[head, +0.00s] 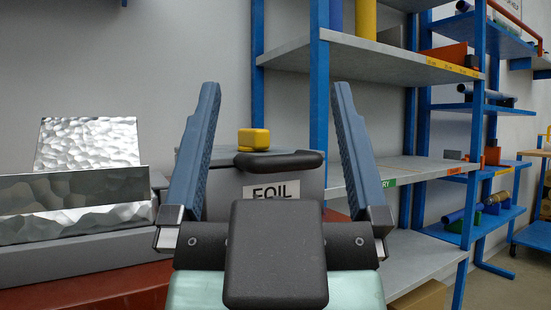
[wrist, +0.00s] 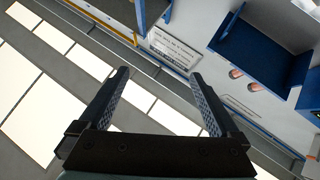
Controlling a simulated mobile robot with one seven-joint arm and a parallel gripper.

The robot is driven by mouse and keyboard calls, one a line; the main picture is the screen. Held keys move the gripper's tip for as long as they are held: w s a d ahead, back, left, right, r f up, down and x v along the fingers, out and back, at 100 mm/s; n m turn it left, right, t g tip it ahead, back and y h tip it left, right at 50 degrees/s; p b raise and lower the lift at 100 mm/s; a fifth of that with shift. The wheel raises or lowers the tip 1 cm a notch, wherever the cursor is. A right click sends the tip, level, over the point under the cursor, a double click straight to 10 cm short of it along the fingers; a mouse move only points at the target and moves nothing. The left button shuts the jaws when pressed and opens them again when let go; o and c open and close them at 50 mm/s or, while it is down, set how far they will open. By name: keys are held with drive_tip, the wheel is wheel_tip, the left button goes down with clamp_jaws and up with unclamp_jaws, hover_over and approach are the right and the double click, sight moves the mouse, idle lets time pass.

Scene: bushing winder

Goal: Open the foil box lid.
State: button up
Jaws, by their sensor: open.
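The grey foil box (head: 309,187) with its "FOIL" label stands in the middle of the head view, behind my gripper. Its lid (head: 225,160) appears closed. A black handle bar (head: 280,161) runs along the lid's front edge, and a yellow block (head: 254,139) sits on top. My gripper (head: 276,90) is open and empty, with its fingers pointing up, one on each side of the box in the picture. It appears nearer to the camera than the box and apart from it. My gripper hides the lower front of the box. The wrist view shows the open fingers (wrist: 160,73) but not the box.
Left of the box, crinkled silver foil pieces (head: 88,143) stand on a grey base above a red surface (head: 100,285). A blue-framed shelf (head: 390,60) stands close on the right. The wrist view shows bright white panels (wrist: 30,125) and a blue bin-like recess (wrist: 255,50).

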drive_tip(key=shift+w, duration=0.15)
drive_tip(key=shift+c, duration=1.2)
drive_tip(key=w+h+p, duration=0.1)
drive_tip(key=p, duration=0.1)
drive_tip(key=w+g+p, duration=0.1)
drive_tip(key=p, duration=0.1)
drive_tip(key=w+g+h+p, duration=0.1)
drive_tip(key=p, duration=0.2)
drive_tip(key=shift+w+d+r+h, duration=0.2)
drive_tip(key=shift+w+d+h, duration=0.1)
drive_tip(key=shift+d, duration=0.05)
drive_tip(key=c, duration=0.3)
drive_tip(key=n+g+h+p, duration=0.2)
drive_tip(key=n+g+p, duration=0.8)
drive_tip(key=p, duration=1.7)
approach(287, 166)
drive_tip(key=w+d+n+t+p, duration=0.1)
drive_tip(key=w, duration=0.2)
drive_tip(key=w+d+f+n+t+p, duration=0.1)
drive_tip(key=w, duration=0.3)
drive_tip(key=w+d+n+t+p, duration=0.1)
drive_tip(key=w, duration=0.2)
drive_tip(key=shift+w+d+f, duration=0.1)
drive_tip(key=shift+w+f, duration=0.15)
drive_tip(key=shift+w, duration=0.15)
clamp_jaws()
